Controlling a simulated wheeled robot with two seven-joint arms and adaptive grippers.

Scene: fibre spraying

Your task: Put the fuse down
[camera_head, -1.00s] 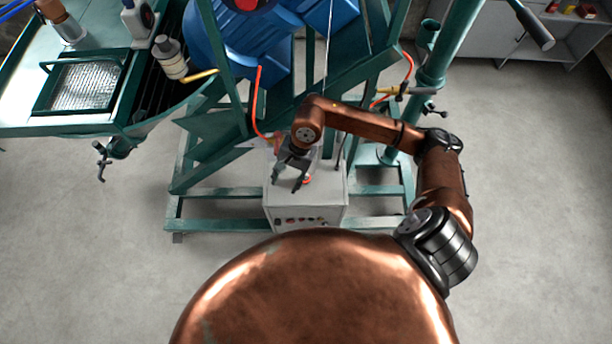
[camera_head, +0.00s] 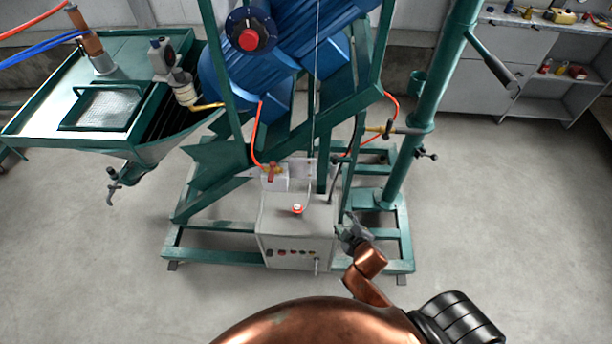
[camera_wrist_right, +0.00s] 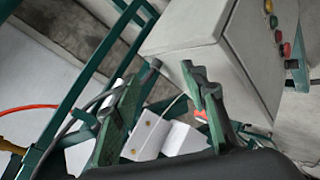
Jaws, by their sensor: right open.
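The pale grey control box (camera_head: 285,225) stands low on the green frame, with a row of small buttons (camera_head: 290,252) on its front and a small lever (camera_head: 317,266) near its lower right. A small red and white piece (camera_head: 297,209) sits on its top. I cannot tell which part is the fuse. My right gripper (camera_head: 350,232) is beside the box's right side. In the right wrist view its two fingers (camera_wrist_right: 163,73) are apart, with nothing held between them, and the grey box (camera_wrist_right: 190,30) is just beyond them. My left gripper is not in view.
The green frame (camera_head: 215,256) surrounds the box, with a thick green post (camera_head: 415,120) to the right. A red hose (camera_head: 256,135) and a brass valve (camera_head: 386,130) are nearby. A spray table (camera_head: 45,110) stands at left. The floor at right is clear.

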